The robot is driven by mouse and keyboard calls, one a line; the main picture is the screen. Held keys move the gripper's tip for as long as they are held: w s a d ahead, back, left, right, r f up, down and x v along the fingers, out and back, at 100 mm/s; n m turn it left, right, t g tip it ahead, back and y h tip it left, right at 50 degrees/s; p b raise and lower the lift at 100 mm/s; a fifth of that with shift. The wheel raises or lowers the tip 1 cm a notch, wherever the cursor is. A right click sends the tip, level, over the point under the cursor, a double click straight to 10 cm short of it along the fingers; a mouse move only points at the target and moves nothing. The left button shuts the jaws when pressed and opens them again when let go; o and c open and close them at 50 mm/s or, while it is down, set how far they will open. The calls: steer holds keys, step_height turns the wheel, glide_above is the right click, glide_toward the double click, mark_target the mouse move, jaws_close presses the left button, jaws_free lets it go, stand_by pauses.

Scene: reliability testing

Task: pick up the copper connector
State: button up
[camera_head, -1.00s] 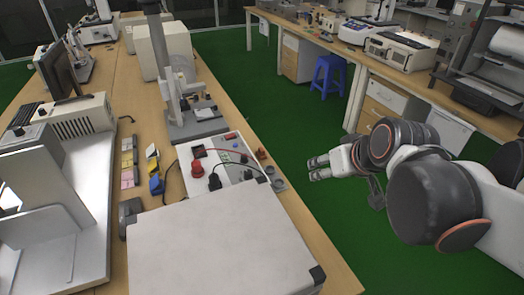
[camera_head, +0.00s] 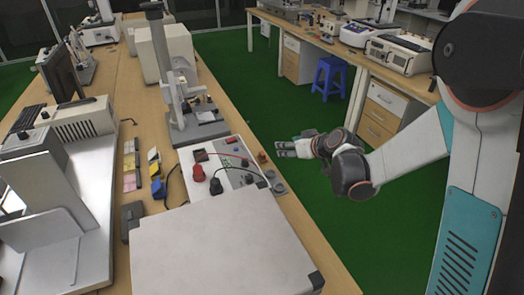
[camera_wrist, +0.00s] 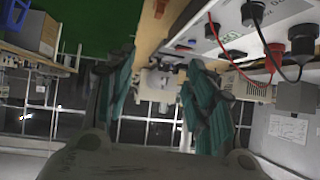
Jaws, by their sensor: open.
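A small copper-brown piece, which looks like the copper connector (camera_head: 262,157), sits near the right edge of the left bench, beside the white panel box. My gripper (camera_head: 284,149) is just to its right in the head view, pointing left toward the bench edge. A small gap shows between fingertips and piece. In the wrist view the two teal-padded fingers of my gripper (camera_wrist: 158,80) are wide apart with nothing between them. A brownish bit at the top of the wrist view (camera_wrist: 159,8) may be the connector; I cannot tell.
The white panel box (camera_head: 215,160) carries red and black plugs and cables. Small grey round parts (camera_head: 279,187) lie by the bench edge. A large light-grey case (camera_head: 220,250) stands in front, and a metal stand (camera_head: 190,105) behind. Green floor lies right of the bench.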

steer(key=w+a+f+n+y, duration=0.15)
steer(key=w+f, duration=0.35)
steer(key=f, duration=0.5)
steer(key=t+b, duration=0.1)
steer(key=b, duration=0.1)
glide_toward(264, 154)
steer(key=x, duration=0.4)
steer(key=shift+w+a, duration=0.2)
steer(key=shift+a, duration=0.15)
steer(key=b+x, duration=0.2)
steer(key=x, duration=0.3)
steer(key=shift+d+f, duration=0.1)
steer(key=shift+f, duration=0.1)
steer(key=shift+r, duration=0.1)
steer(key=c, duration=1.2)
